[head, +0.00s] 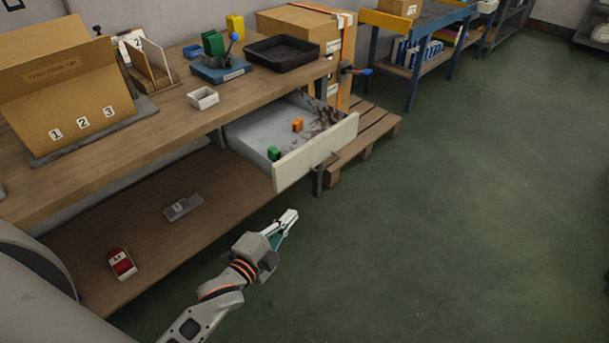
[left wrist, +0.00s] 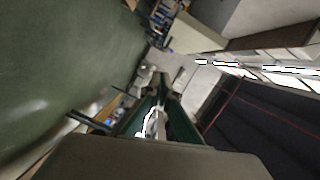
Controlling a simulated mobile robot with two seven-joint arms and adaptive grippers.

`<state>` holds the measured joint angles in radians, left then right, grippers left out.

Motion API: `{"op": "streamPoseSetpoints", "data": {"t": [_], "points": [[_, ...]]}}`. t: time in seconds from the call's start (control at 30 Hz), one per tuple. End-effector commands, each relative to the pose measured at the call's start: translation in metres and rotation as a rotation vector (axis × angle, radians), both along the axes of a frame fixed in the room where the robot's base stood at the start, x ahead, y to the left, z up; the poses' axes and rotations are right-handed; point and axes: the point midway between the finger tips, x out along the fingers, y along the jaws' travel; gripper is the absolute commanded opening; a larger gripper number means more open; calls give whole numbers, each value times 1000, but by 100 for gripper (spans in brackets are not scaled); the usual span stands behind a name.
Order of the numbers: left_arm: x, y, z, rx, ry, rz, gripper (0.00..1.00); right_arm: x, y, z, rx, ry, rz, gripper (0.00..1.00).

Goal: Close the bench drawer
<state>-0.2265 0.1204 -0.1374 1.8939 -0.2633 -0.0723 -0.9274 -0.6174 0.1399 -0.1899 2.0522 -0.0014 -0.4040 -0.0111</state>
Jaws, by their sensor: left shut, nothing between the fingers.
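The bench drawer (head: 316,152) stands pulled out from under the bench top, with its pale front panel facing the open floor. A dark handle sits on the front panel. A green block (head: 274,154) and an orange block (head: 298,125) lie inside the drawer. My left gripper (head: 290,220) is shut and empty, in front of and below the drawer front in the picture, apart from it. Its fingers also show in the left wrist view (left wrist: 158,112), where I cannot clearly pick out the drawer. My right gripper is in neither view.
The wooden bench (head: 160,122) carries a cardboard stand, a white box and a black tray (head: 282,50). Its lower shelf (head: 120,225) holds a red item and a grey item. A pallet (head: 372,135) stands beyond the drawer. The green floor at right is clear.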

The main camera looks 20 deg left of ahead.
Motion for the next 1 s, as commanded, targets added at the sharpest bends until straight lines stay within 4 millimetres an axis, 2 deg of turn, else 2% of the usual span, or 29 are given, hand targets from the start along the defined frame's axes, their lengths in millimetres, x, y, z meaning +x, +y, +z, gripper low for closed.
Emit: {"op": "streamPoseSetpoints", "data": {"t": [0.03,0.1,0.23,0.47,0.87,1.0], "points": [[11,2,-1,73,-38,-6,0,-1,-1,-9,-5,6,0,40],[23,4,10,162,-90,-12,0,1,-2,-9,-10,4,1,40],[35,5,21,249,-142,-16,0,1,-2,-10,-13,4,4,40],[59,2,26,263,-154,-16,0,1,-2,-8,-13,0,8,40],[133,-9,23,260,-149,-16,0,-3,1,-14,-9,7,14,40],[142,9,24,264,-148,-16,0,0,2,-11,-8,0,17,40]]}}
